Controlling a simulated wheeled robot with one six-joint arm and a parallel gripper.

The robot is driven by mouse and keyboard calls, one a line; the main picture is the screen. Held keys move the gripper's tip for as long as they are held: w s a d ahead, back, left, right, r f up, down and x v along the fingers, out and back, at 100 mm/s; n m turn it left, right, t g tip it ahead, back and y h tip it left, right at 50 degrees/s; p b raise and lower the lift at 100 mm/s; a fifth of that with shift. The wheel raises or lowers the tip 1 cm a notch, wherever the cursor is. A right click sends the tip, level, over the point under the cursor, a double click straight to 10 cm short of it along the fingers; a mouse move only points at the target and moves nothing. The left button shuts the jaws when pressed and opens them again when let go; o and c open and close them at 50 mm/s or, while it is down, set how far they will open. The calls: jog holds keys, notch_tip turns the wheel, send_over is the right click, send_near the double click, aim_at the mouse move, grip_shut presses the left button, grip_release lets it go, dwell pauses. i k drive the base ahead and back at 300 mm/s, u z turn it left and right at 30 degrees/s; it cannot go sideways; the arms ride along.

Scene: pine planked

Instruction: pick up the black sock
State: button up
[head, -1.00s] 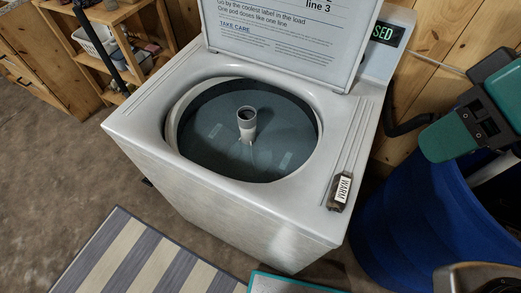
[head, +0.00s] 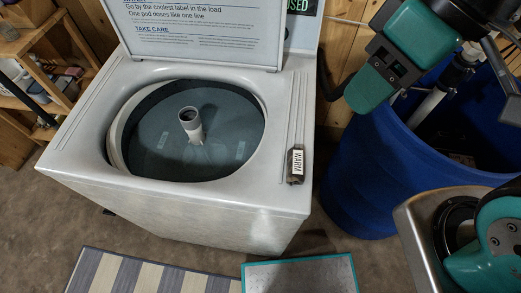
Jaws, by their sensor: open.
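I cannot make out a black sock for certain in the head view. A small dark item (head: 296,180) with a white tag reading WARM lies on the right front of the washer's top; I cannot tell what it is. The white washer (head: 190,212) has its lid up, and no cloth shows in the visible part of its grey drum (head: 225,150). My gripper (head: 484,92) is partly in view at the upper right, its dark fingers apart, over the blue barrel and well away from the dark item. Its far side is cut off by the frame.
A blue barrel (head: 352,185) with a white tube inside stands right of the washer. Wooden shelves (head: 45,75) with small things stand at the left. A striped rug (head: 150,272) and a teal-edged grey mat (head: 300,277) lie in front. Bare floor shows at left.

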aim_at(295, 165)
jog(key=z, duration=0.05)
jog(key=k, duration=1.05)
jog(key=u, duration=0.55)
jog(key=i, duration=0.4)
jog(key=u, duration=0.2)
